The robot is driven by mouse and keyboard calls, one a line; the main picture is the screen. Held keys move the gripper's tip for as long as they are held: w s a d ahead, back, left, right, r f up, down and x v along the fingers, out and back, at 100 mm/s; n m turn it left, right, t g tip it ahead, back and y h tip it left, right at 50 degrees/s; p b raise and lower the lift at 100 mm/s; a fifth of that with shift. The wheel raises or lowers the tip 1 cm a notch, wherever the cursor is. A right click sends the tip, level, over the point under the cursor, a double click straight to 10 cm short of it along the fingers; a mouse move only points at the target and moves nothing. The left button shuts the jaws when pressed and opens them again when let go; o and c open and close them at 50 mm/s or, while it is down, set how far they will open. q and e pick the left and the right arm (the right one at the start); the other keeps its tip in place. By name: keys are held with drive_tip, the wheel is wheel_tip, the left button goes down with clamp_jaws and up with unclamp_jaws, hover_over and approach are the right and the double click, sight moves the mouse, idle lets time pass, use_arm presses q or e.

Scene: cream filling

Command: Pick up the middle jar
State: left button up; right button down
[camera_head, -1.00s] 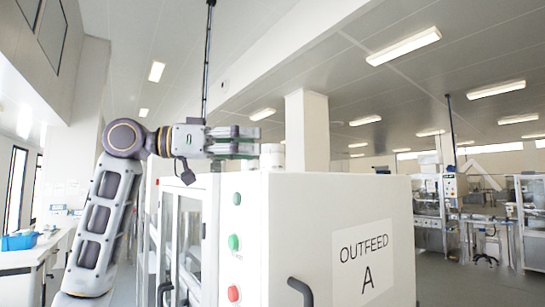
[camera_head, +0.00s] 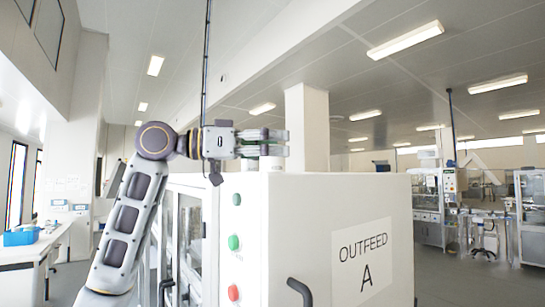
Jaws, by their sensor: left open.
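My left gripper (camera_head: 284,143) reaches in from the left and points right, with its fingers open above the top of the white OUTFEED A cabinet (camera_head: 300,220). A small pale jar-like object (camera_head: 270,164) stands at the cabinet's top edge, just below the fingers in the picture. The gripper covers its upper part. I cannot tell whether the fingers are around it or in front of it, or which jar it is. No other jars can be made out. My right gripper is not in view.
The cabinet has green and red buttons (camera_head: 234,242) and a black handle (camera_head: 299,291). Glass-doored equipment (camera_head: 190,235) stands beside it, under my left arm. A bench with a blue bin (camera_head: 21,236) is at the far left. More machines (camera_head: 436,205) stand far right.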

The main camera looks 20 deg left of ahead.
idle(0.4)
use_arm(q)
drive_tip(key=c, duration=1.2)
drive_tip(key=shift+r, duration=0.15)
drive_tip(key=shift+r, duration=4.85)
